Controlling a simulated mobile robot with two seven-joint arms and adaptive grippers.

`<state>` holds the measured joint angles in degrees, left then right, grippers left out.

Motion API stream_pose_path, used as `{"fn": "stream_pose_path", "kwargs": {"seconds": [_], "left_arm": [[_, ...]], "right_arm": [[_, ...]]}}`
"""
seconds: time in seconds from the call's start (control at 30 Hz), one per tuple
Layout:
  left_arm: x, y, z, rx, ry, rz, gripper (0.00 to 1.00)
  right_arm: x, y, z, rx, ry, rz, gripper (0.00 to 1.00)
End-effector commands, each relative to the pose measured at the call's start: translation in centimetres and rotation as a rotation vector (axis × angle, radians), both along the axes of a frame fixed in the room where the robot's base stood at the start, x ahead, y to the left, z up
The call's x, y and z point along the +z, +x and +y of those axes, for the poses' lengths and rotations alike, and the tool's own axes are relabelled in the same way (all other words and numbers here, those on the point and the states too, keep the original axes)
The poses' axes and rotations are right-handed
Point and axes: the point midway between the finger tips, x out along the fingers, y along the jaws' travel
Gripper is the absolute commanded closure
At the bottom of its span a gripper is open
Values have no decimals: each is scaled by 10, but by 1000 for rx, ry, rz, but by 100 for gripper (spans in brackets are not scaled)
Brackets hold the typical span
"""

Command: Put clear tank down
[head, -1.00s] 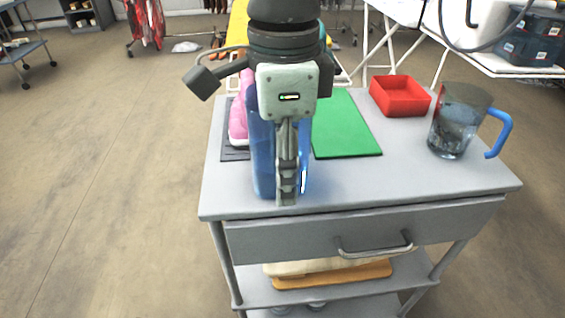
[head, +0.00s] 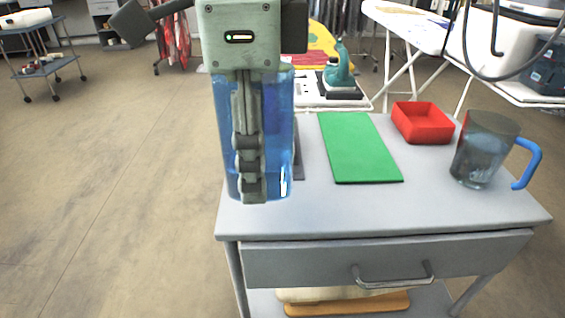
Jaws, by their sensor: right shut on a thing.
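The clear tank (head: 280,125) is a see-through, blue-tinted, upright container at the left of the grey cart top (head: 330,212). My right gripper (head: 252,188) points down in front of it, shut on it, with its fingers hiding the middle of the tank. The tank covers part of the cart's left edge. I cannot tell whether its base touches the cart top or hangs above it. My left gripper is not in view.
On the cart, a green mat (head: 358,150) lies in the middle, with a red open box (head: 422,122) and a blue-handled jug (head: 480,150) at the right. A dark pad (head: 299,158) shows beside the tank. The front strip is clear.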

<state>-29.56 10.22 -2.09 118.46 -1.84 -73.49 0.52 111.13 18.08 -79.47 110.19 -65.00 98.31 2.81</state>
Motion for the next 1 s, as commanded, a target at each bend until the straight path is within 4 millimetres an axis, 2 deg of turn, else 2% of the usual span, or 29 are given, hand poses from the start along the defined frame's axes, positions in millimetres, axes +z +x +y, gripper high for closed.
{"fn": "stream_pose_path", "kwargs": {"seconds": [0.2,0.5,1.0], "left_arm": [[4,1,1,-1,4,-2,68],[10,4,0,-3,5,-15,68],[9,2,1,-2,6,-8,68]], "right_arm": [[14,-10,20,1,1,-2,100],[27,-20,39,1,1,-2,100],[34,-26,49,-1,1,-1,100]]}}
